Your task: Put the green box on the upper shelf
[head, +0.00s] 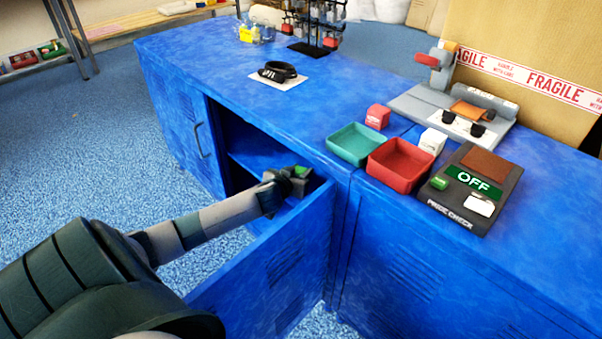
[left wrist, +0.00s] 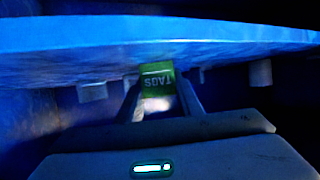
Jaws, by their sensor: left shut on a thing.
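The green box (head: 303,171) is small and sits at the tip of my left gripper (head: 290,180), in the open doorway of the blue cabinet. In the left wrist view the green box (left wrist: 157,76), with pale lettering, is between the two fingers of my left gripper (left wrist: 158,98), which is shut on it. A blue shelf board (head: 258,158) shows inside the cabinet behind the gripper. In the left wrist view a broad blue board (left wrist: 150,38) crosses just above the box in the picture. Whether the box touches it I cannot tell. My right gripper is out of view.
The cabinet door (head: 275,275) stands open, right beside my left forearm. The counter top (head: 225,65) holds a green tray (head: 356,143), a red tray (head: 400,166), a price-check device (head: 472,190) and a display rack (head: 315,48). The cabinet interior is dark.

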